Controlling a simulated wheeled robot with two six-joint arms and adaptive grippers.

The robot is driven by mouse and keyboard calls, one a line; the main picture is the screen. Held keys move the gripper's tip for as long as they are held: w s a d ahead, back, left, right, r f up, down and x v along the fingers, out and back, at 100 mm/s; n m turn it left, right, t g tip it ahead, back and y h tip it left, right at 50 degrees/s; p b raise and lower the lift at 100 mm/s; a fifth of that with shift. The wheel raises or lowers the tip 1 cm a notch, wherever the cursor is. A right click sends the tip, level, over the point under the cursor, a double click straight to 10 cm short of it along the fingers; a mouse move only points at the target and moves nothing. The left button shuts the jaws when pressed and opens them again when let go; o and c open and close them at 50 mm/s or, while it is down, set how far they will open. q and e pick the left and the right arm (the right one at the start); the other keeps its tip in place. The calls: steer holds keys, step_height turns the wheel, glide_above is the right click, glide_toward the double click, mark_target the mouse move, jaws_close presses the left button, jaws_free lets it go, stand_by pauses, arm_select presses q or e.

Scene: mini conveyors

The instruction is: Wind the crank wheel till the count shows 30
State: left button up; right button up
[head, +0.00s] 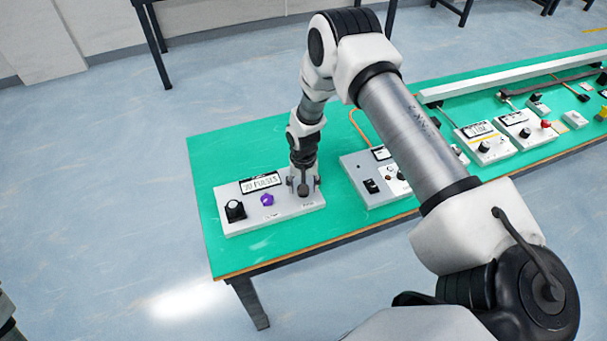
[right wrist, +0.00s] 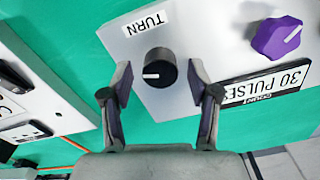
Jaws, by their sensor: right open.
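The black round knob marked TURN (right wrist: 160,68) is in the middle of the right wrist view, with a white mark pointing left. My right gripper (right wrist: 159,78) is open, one finger on each side of the knob, with gaps showing. In the head view my right gripper (head: 304,188) points down at the right end of the white box (head: 250,219) and hides the knob. The count sign (right wrist: 266,90) reads "30 PULSES" in the right wrist view; it is small in the head view (head: 261,183).
A purple knob (head: 267,199) and a black knob (head: 235,210) sit on the same box. Another panel (head: 358,178) stands to the right on the green table (head: 215,260). More devices fill the table's right end.

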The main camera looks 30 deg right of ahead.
step_height(320, 180, up, 12)
stand_by(0.3)
stand_by(0.3)
steer(key=s+a+f+n+b, duration=0.1)
steer(key=s+a+f+n, duration=0.1)
steer(key=s+f, duration=0.3)
steer(key=s+a+f+n+b, duration=0.1)
steer(key=s+f, duration=0.4)
steer(key=s, duration=0.9)
steer(key=s+a+f+n, duration=0.3)
steer(key=s+a+f, duration=0.2)
steer(key=s, duration=0.4)
steer(key=shift+s+a+b, duration=0.2)
steer(key=shift+a+b, duration=0.05)
steer(key=shift+b, duration=0.15)
stand_by(0.4)
